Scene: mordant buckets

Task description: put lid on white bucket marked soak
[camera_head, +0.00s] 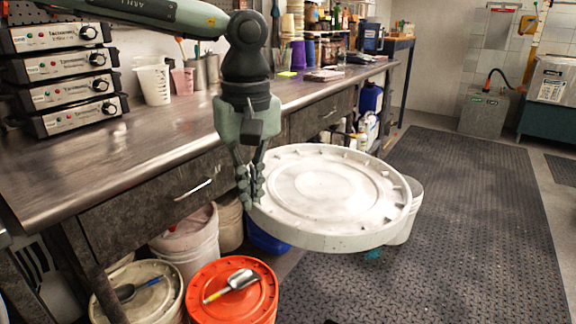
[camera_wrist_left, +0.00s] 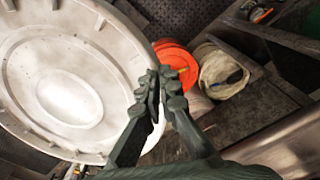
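A large round white lid (camera_head: 325,195) hangs in the air in front of the bench, nearly level. My left gripper (camera_head: 250,190) is shut on the lid's left rim. The lid (camera_wrist_left: 65,85) fills the left of the left wrist view, with my left gripper's fingers (camera_wrist_left: 152,100) closed at its edge. A white bucket (camera_head: 408,215) shows partly behind the lid's right side; the lid hides most of it. No "soak" marking is readable. My right gripper is not in view.
An orange-lidded bucket (camera_head: 248,304) with a scoop on top and a pale-lidded bucket (camera_head: 150,298) stand at lower left. Another white bucket (camera_head: 190,245) is under the bench (camera_head: 120,150). Dark floor matting (camera_head: 470,220) is open to the right.

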